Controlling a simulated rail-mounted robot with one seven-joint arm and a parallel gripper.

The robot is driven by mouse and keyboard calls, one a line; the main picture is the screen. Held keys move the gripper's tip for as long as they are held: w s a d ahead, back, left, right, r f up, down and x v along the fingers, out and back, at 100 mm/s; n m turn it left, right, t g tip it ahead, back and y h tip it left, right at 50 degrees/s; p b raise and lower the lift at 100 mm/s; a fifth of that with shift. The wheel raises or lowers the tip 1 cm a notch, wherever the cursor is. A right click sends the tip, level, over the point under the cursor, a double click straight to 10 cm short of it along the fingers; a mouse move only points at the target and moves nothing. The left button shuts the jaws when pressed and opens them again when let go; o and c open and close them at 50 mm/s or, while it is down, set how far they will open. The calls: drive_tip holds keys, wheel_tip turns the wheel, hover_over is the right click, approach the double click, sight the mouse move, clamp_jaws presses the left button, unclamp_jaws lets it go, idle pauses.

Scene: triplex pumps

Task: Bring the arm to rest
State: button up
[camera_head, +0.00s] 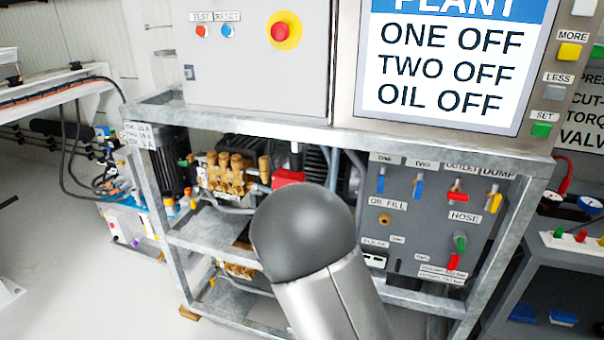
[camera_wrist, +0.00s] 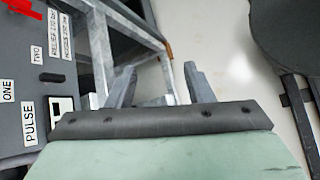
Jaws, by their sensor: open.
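In the wrist view my gripper (camera_wrist: 158,88) is open. Its two grey fingers stand apart with nothing between them. Beyond the fingers are part of the galvanized frame and pale floor. In the head view my arm reaches up from the bottom middle in front of the pump frame (camera_head: 350,134), and its dark rounded joint hides part of the rig. The gripper itself does not show in the head view.
The frame holds brass-headed pumps (camera_head: 228,174) and a grey valve panel (camera_head: 420,215) with coloured levers. A bench (camera_head: 60,90) stands left, a shelf (camera_head: 565,270) right. Floor (camera_head: 80,250) at left is clear.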

drive_tip(key=s+r+m+y+p, duration=0.4)
drive_tip(key=s+r+p, duration=0.3)
drive_tip(key=r, duration=0.8)
drive_tip(key=s+d+r+m+t+y+p, duration=0.1)
drive_tip(key=s+r+m+y+p, duration=0.4)
drive_tip(key=r, duration=1)
drive_tip(key=s+p, duration=0.2)
drive_tip(key=s, duration=0.2)
drive_tip(key=shift+d+m+y, duration=0.2)
drive_tip(key=shift+m+y, duration=0.1)
drive_tip(key=shift+m, duration=0.1)
